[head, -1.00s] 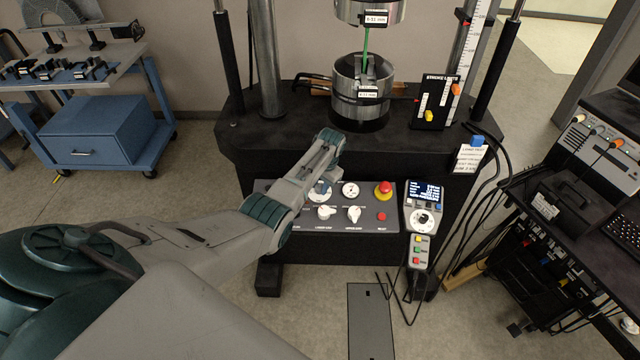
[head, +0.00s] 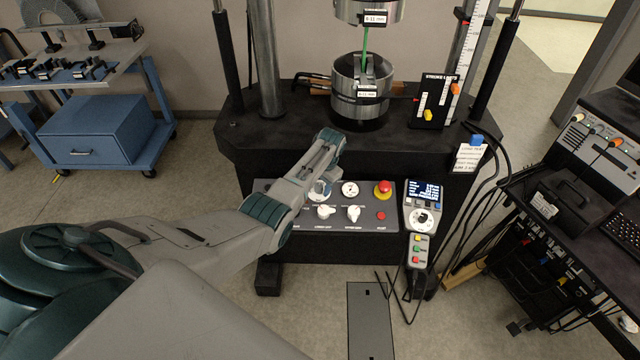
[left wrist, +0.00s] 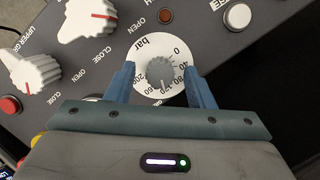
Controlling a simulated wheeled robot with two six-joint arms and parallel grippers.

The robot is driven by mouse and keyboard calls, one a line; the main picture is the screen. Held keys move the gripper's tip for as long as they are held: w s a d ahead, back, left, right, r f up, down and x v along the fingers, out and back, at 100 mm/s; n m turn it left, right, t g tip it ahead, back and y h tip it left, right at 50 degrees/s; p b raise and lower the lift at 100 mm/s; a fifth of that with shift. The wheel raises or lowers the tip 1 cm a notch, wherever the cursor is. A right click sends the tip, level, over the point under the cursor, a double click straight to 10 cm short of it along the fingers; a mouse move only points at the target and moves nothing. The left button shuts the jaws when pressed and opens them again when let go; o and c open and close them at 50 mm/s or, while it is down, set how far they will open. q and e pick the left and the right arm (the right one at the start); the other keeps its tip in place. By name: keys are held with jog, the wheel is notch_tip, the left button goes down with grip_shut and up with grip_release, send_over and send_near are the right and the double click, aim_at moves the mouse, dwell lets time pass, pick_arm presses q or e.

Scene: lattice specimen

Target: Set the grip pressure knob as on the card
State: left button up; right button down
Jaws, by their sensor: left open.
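The grip pressure knob (left wrist: 160,72) is a grey ribbed knob on a round white dial marked in bar, on the dark control panel. In the left wrist view its white mark points toward the bottom of the picture, among the higher numbers; the exact value cannot be read. My left gripper (left wrist: 158,78) is open, with one blue finger on each side of the knob; contact cannot be told. In the head view my left gripper (head: 321,188) covers part of the dial. A white card (head: 469,158) hangs at the machine's right front edge; its writing is too small to read surely.
Two white clamp knobs (head: 354,213) and a red emergency button (head: 383,189) sit on the panel. A handset (head: 422,206) with a lit screen is right of it. The test machine's cylinder (head: 360,88) stands behind. A blue cart (head: 95,130) is at left.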

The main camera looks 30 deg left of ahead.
pick_arm(q)
jog(key=shift+r, duration=0.1)
notch_tip(320, 180, up, 10)
jog(key=d+b, duration=0.1)
jog(key=d, duration=0.1)
jog(key=shift+r+b, duration=0.2)
jog(key=shift+b, duration=0.2)
jog(key=shift+w, duration=0.1)
